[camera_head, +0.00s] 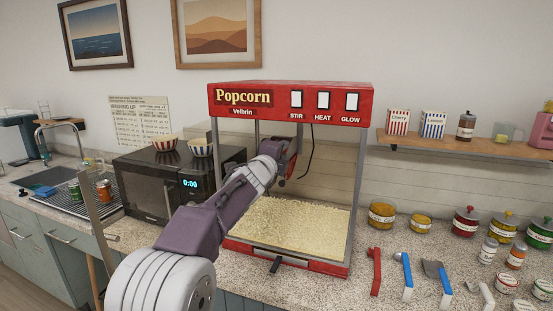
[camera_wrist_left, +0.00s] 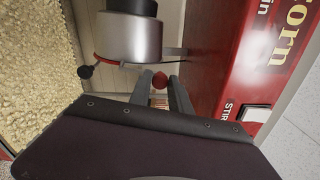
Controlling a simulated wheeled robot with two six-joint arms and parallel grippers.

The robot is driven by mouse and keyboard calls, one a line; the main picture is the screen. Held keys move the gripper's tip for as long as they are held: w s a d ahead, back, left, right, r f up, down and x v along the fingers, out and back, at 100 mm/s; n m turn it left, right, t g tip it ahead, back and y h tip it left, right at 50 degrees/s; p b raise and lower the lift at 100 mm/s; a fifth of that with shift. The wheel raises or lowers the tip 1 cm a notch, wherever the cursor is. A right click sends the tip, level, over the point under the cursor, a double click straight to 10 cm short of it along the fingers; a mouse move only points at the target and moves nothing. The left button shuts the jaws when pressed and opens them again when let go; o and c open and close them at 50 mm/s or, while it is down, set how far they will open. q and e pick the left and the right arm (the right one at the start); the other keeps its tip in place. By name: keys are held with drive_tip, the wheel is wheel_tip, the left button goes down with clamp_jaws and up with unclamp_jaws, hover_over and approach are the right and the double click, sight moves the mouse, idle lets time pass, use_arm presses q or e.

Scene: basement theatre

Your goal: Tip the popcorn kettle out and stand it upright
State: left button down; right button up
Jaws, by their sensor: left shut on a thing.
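The red popcorn machine (camera_head: 291,90) stands on the counter with its front open. My left arm reaches into it, and my left gripper (camera_wrist_left: 160,84) is shut on a small red ball knob (camera_wrist_left: 159,80). The silver kettle (camera_wrist_left: 127,40) shows in the left wrist view, just beyond the fingers, with a dark part at its end and a red rim. In the head view my arm and gripper hide most of the kettle, so its exact tilt cannot be told. Popcorn (camera_head: 295,228) covers the machine floor and also shows in the left wrist view (camera_wrist_left: 35,70). My right gripper is not in view.
The black microwave (camera_head: 150,188) with two striped bowls on top stands left of the machine. Scoops and tools (camera_head: 405,275) lie to the right, near several jars (camera_head: 466,221). A wall shelf (camera_head: 465,148) is at the right. The machine's posts flank my arm.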

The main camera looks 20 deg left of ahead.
use_arm(q)
drive_tip(key=shift+d+f+m+b, duration=0.2)
drive_tip(key=shift+d+m+b, duration=0.4)
drive_tip(key=shift+d+m, duration=0.4)
drive_tip(key=shift+f+m, duration=0.15)
drive_tip(key=shift+m, duration=0.15)
drive_tip(key=c, duration=1.4)
unclamp_jaws()
drive_tip(key=shift+c, duration=0.2)
drive_tip(key=shift+o, duration=0.7)
drive_tip(key=shift+d, duration=0.15)
drive_tip(key=s+b, duration=0.2)
drive_tip(key=s, duration=0.7)
drive_tip(key=shift+a, duration=0.2)
